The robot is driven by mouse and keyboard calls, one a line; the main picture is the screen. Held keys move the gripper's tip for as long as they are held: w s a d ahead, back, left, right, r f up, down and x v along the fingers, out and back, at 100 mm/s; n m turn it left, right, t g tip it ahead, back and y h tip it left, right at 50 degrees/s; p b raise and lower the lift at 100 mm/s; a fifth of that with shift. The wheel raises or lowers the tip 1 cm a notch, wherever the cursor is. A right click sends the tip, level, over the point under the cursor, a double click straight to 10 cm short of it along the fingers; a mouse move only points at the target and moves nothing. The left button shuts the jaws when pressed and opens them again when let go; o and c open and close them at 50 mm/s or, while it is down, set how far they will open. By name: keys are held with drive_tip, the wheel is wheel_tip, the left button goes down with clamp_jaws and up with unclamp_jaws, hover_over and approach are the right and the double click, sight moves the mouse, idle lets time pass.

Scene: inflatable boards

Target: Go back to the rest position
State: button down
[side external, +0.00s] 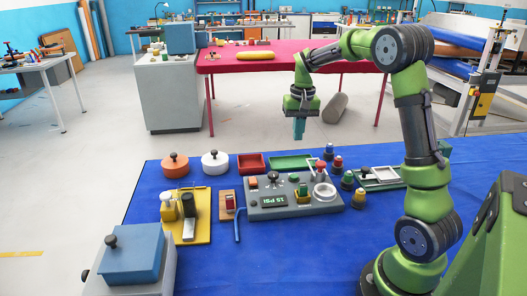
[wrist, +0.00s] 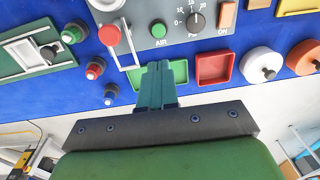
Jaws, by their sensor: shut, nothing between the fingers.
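My gripper (side external: 299,129) hangs above the back part of the blue table, fingers pointing down, apart from everything below. Its teal fingers are together and hold nothing. In the wrist view my gripper (wrist: 156,66) covers part of the green tray (wrist: 180,72). In the side view the green tray (side external: 288,161) lies flat on the table, with the red tray (side external: 251,164) to its left. The grey control panel (side external: 262,211) sits in front of them, with a black knob, a red button and a display reading 15 PSI.
The blue table (side external: 180,262) also holds an orange lidded pot (side external: 175,165), a white one (side external: 215,162), a yellow base (side external: 187,228), several coloured knobs, a green frame fixture (side external: 380,178) and a blue-lidded box (side external: 132,258). The air around my gripper is clear. A pink table stands behind.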

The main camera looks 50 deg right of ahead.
drive_tip(key=s+a+r+n+t, duration=0.1)
drive_tip(key=s+a+r+t, duration=0.1)
drive_tip(key=s+a, duration=0.3)
drive_tip(key=s+a+r+n+t+y, duration=0.1)
drive_tip(key=s+a, duration=0.4)
drive_tip(key=a, duration=0.6)
drive_tip(key=s+a+r+n+t+y, duration=0.1)
drive_tip(key=s+a+r+n+t, duration=0.2)
drive_tip(key=a, duration=0.5)
drive_tip(key=s+r, duration=0.1)
drive_tip(key=s, duration=0.1)
drive_tip(key=shift+s+a+t, duration=0.3)
